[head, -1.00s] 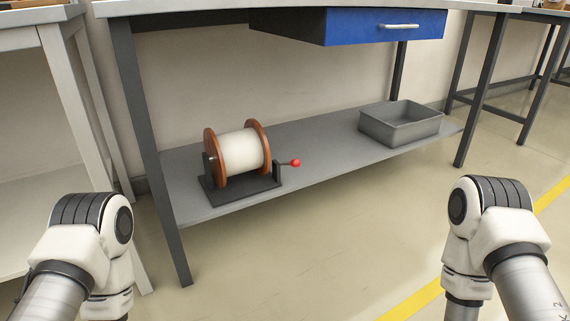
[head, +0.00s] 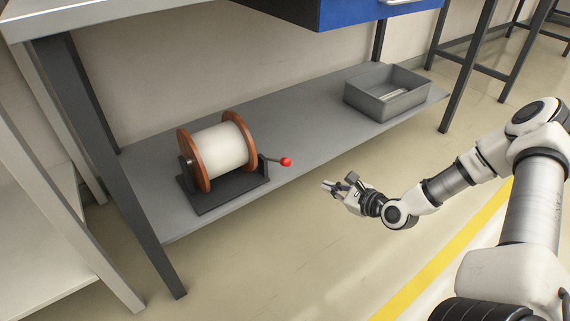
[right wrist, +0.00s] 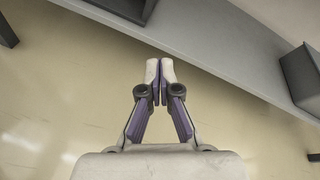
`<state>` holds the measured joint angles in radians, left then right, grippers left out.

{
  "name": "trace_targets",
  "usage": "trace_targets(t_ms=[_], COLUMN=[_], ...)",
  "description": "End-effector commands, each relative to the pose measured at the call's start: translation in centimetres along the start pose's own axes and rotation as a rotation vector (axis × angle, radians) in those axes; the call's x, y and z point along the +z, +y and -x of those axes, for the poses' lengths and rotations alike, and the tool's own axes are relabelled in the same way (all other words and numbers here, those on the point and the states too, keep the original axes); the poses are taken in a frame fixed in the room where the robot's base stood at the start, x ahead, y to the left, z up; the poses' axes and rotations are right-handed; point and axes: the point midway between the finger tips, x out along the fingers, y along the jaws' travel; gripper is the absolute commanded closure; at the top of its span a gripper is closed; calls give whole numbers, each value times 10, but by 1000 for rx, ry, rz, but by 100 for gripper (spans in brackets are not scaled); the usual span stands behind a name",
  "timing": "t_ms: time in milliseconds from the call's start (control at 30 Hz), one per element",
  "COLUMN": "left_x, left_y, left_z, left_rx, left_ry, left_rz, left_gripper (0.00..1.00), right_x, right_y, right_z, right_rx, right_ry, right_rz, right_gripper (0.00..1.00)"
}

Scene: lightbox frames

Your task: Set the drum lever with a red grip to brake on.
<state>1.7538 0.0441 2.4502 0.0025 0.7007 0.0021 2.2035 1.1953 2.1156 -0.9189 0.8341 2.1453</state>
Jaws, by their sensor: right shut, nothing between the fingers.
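The drum (head: 222,149) has brown-orange flanges and a white winding, and sits on a dark base on the lower shelf. Its lever (head: 273,161) sticks out from the right side, with a red ball grip (head: 286,161) at its end pointing right. My right gripper (head: 325,186) is in front of the shelf, to the right of and a little below the red grip in the head view, apart from it. In the right wrist view its fingers (right wrist: 160,62) are together and empty. The drum and lever are not seen there. My left gripper is in no current view.
The grey lower shelf (head: 318,120) carries a grey open bin (head: 388,94) at its right, with something light inside. A blue drawer (head: 370,10) hangs above. A dark table leg (head: 110,170) stands left of the drum. The floor in front is open.

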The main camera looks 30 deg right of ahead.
Motion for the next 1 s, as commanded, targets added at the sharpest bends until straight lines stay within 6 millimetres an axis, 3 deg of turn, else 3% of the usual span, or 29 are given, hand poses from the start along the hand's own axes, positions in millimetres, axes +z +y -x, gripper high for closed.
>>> trace_targets(t_ms=[267,700,800,1000], left_x=[-1,-19,-21,-24], left_y=[0,-1,-1,-2], left_z=[-16,-91,-94,-100], left_rx=[0,-7,-8,-9], left_ry=[2,51,57,66], left_rz=[2,-15,-19,-24], left_gripper=[55,55,55,55], right_x=[-5,-7,18,37], right_y=[3,5,2,2], right_z=[-15,-108,-107,-110], right_rx=[4,4,1,2], right_ry=[2,1,-3,2], right_rz=[7,10,4,3], right_gripper=[100,100,100,100])
